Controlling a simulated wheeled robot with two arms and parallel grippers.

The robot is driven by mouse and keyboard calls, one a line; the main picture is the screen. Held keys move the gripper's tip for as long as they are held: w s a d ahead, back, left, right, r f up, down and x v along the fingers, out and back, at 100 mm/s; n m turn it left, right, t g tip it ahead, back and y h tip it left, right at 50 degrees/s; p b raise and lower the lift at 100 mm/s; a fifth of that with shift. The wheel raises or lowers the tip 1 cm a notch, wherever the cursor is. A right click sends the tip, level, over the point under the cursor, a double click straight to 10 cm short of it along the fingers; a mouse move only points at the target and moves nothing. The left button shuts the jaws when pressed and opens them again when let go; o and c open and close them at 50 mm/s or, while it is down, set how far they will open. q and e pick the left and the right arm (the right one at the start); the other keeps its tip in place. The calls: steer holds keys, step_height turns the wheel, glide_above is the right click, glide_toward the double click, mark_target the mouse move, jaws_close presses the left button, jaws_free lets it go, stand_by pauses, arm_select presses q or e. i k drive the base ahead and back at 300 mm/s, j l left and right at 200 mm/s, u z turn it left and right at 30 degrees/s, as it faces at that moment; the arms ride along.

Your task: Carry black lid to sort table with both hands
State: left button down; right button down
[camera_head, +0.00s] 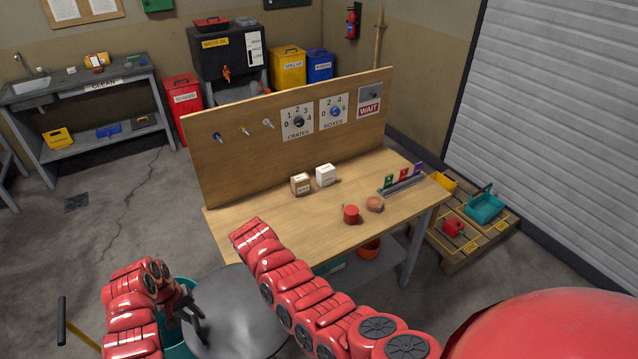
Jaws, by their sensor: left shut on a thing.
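The black lid (235,318), a large dark grey disc, is at the bottom of the picture, low in front of the wooden table (300,233). My left gripper (203,333) is shut on the lid's left edge. My right arm reaches across from the lower right and covers the lid's right side. Its gripper is not visible. The lid appears apart from the table's front left corner; I cannot tell its height. The wooden table has a tall back board with dials and a WAIT sign.
On the table are a brown box (301,184), a white box (325,175), a red can (351,214), a round brown item (374,204) and a rack with coloured tags (402,184). A teal bin (178,347) is partly behind my left arm. The table's left front is clear.

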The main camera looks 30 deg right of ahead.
mark_target(282, 234)
steer(key=i+l, duration=0.45)
steer(key=l, duration=0.15)
steer(key=i+l, duration=0.45)
steer(key=l, duration=0.15)
